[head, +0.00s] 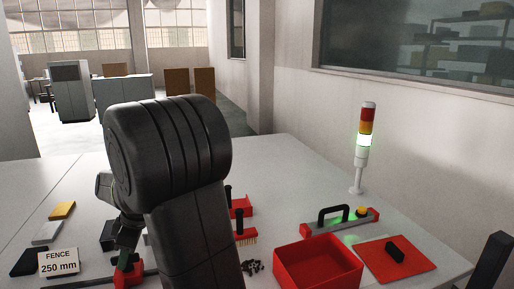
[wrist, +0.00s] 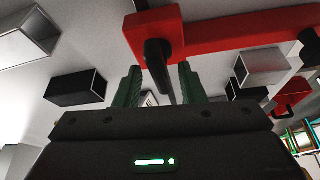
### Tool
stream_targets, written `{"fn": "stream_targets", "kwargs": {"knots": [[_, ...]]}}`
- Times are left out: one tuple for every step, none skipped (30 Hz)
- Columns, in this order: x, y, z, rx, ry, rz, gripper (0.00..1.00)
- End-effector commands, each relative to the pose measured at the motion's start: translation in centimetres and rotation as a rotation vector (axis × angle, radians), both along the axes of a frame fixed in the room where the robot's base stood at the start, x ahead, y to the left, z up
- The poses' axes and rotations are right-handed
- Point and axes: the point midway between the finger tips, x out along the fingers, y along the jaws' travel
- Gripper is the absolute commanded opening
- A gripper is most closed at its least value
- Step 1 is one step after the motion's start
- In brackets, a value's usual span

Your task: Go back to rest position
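My gripper (head: 125,257) is low over the left part of the table in the head view, partly behind my dark arm. In the wrist view my gripper (wrist: 161,82) has its two green fingers apart, one on each side of a black lever (wrist: 157,62). The lever belongs to a red block on a long red bar (wrist: 225,30). There appear to be narrow gaps between fingers and lever, so the gripper looks open. In the head view the red block (head: 133,277) shows just below the fingertips.
A "FENCE 250 mm" sign (head: 59,262) stands left, near yellow, grey and black blocks. Right are a red bin (head: 318,265), a red mat (head: 396,258) with a black block, a black-handled tool (head: 335,222) and a signal tower (head: 364,145) lit green-white. The rear table is clear.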

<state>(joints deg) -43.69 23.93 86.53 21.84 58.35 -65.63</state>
Motion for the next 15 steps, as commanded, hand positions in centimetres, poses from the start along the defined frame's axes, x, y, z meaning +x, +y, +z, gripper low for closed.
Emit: {"fn": "stream_targets", "kwargs": {"knots": [[-0.1,0.0,0.25,-0.001,0.0,-0.035,0.36],[-0.14,-0.02,0.22,-0.001,0.001,-0.058,0.36],[-0.14,-0.01,0.23,-0.001,0.001,-0.088,0.36],[-0.15,-0.01,0.25,-0.001,0.001,-0.11,0.36],[-0.15,-0.02,0.25,-0.001,0.001,-0.131,0.36],[-0.19,-0.04,0.23,-0.002,0.001,-0.16,0.36],[-0.19,-0.04,0.25,-0.002,0.0,-0.182,0.36],[-0.19,-0.01,0.27,-0.002,0.001,-0.203,0.36],[-0.23,0.0,0.28,-0.001,0.001,-0.23,0.36],[-0.25,-0.01,0.25,-0.002,0.002,-0.25,0.36],[-0.27,-0.01,0.26,-0.002,0.001,-0.269,0.36],[-0.25,-0.01,0.28,-0.002,0.0,-0.296,0.36],[-0.26,-0.01,0.28,-0.001,0.001,-0.316,0.36],[-0.27,-0.01,0.26,-0.002,0.001,-0.335,0.36],[-0.3,-0.02,0.25,-0.002,0.002,-0.36,0.36]]}}
